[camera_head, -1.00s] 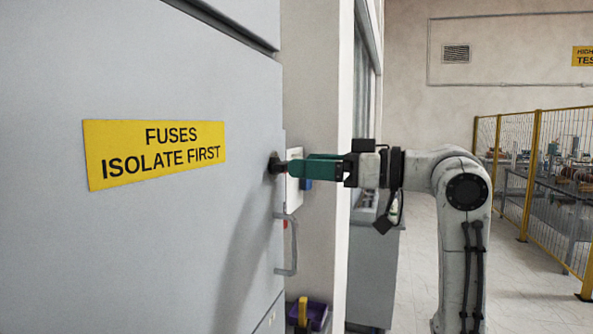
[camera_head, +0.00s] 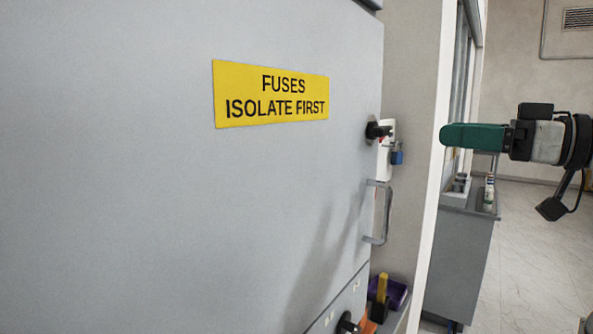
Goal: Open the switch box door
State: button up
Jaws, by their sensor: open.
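The switch box door (camera_head: 200,210) is a large grey panel filling the left and middle, with a yellow "FUSES ISOLATE FIRST" label (camera_head: 271,94). It looks shut. A black knob (camera_head: 377,131) sits near its right edge, and a grey bar handle (camera_head: 384,212) is below the knob. My gripper (camera_head: 445,136) has green fingers pointing left. It is open, to the right of the knob and apart from it in the picture, with nothing seen between the fingers. The gap between the fingers is hidden from this side.
A blue padlock (camera_head: 397,154) hangs on a white plate beside the knob. Below are a purple bin (camera_head: 397,293) with a yellow item and another black knob (camera_head: 347,323). A grey cabinet (camera_head: 459,262) with bottles on top stands behind, with open floor at right.

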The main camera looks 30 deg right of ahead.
aim_at(167, 166)
jog(key=i+l, duration=0.1)
jog(key=l, duration=0.3)
jog(key=i+l, duration=0.1)
jog(key=l, duration=0.3)
jog(key=i+l, duration=0.1)
jog(key=l, duration=0.25)
